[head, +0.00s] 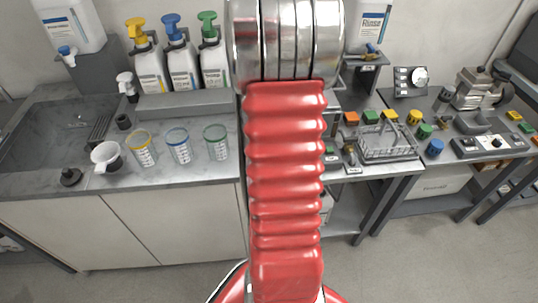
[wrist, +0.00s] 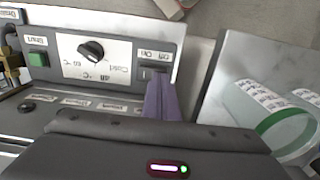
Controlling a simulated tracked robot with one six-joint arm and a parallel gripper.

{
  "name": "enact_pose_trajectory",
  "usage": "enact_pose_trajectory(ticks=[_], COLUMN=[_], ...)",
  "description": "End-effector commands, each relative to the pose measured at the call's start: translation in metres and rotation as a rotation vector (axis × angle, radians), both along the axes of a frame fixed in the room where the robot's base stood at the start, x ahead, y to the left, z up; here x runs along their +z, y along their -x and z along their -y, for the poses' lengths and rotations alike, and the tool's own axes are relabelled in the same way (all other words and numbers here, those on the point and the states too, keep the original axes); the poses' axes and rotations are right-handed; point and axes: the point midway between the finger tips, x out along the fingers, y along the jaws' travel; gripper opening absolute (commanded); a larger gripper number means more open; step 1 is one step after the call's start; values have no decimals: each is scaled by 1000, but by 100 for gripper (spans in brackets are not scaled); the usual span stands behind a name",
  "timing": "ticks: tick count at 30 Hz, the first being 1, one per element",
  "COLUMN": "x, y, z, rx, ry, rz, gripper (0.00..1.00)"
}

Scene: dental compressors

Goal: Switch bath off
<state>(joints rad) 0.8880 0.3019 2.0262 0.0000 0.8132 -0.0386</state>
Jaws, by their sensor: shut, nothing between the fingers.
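In the wrist view the bath's control panel (wrist: 117,55) fills the upper left. It carries a black dial (wrist: 90,51), a green button (wrist: 38,59) and an Off/On label (wrist: 152,56); the lettering looks reversed. My gripper (wrist: 161,82), with purple fingers, is shut and empty. Its tips overlap the panel just by the Off/On label. The dark switch (wrist: 147,73) under that label is partly hidden by the fingers, and I cannot tell its position or whether they touch it. In the head view my arm covers most of the bath, and my gripper is hidden.
A green-ringed beaker (wrist: 288,130) lies close right of my gripper in the wrist view. The head view shows several beakers and pump bottles (head: 183,68) left of my arm. A wire basket (head: 388,143) and coloured blocks stand on the right.

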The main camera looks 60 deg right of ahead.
Motion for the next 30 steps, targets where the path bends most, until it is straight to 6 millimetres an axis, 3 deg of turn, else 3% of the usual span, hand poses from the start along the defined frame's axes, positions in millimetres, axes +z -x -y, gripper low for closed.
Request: enact_pose_trajectory(ticks=[19, 30], x=[-5, 13], y=[0, 0], z=[0, 1], rx=[0, 0], ry=[-1, 2], rz=[-1, 1], gripper=[0, 0])
